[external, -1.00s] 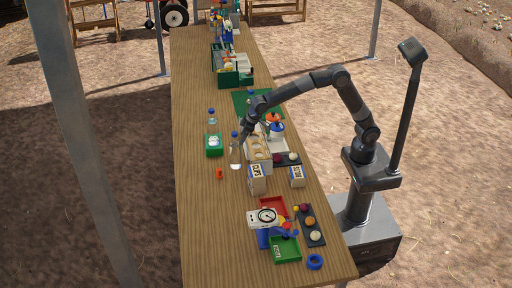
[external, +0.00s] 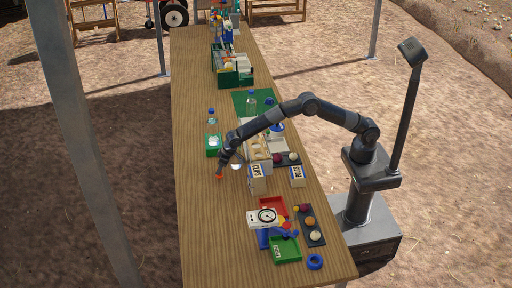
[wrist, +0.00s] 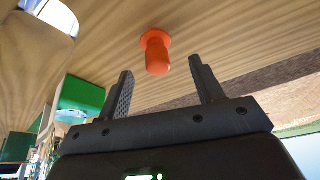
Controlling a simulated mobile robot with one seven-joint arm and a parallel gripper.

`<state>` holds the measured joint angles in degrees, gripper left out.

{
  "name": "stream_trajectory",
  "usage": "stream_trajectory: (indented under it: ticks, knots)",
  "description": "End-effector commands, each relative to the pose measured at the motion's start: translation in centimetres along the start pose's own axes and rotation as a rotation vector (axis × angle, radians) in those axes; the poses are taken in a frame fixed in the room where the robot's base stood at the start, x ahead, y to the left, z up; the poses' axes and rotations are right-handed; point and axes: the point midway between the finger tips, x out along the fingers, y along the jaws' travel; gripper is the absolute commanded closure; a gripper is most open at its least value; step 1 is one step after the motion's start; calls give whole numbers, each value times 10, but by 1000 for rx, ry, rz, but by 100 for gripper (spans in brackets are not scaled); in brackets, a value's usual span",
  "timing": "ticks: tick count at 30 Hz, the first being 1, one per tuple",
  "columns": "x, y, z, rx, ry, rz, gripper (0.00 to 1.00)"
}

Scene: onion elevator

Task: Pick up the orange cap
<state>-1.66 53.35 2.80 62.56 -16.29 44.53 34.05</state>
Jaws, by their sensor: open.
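The orange cap (wrist: 156,52) rests on the wooden table and shows in the wrist view just ahead of my fingertips, between their lines. In the external view the orange cap (external: 219,177) is a small spot at the tip of my gripper (external: 221,170). In the wrist view my gripper (wrist: 160,80) is open, with a finger on either side and nothing between them. The cap looks apart from both fingers in the wrist view.
A green box (external: 213,145) stands left of the arm, with a blue-capped bottle (external: 212,117) behind it. A wooden holder and a white carton (external: 257,179) stand to the right. The table (external: 207,220) is clear in front of the gripper.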

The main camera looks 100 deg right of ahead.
Motion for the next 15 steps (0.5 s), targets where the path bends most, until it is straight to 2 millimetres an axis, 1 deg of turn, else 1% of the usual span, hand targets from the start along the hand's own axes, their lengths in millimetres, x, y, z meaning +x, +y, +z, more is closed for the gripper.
stream_trajectory:
  ticks: [5,9,12,15]
  knots:
    - [17,1,2,1,-3,0,39]
    - [39,2,2,0,-1,0,39]
    - [49,2,2,0,0,0,39]
    - [54,2,2,0,0,-1,39]
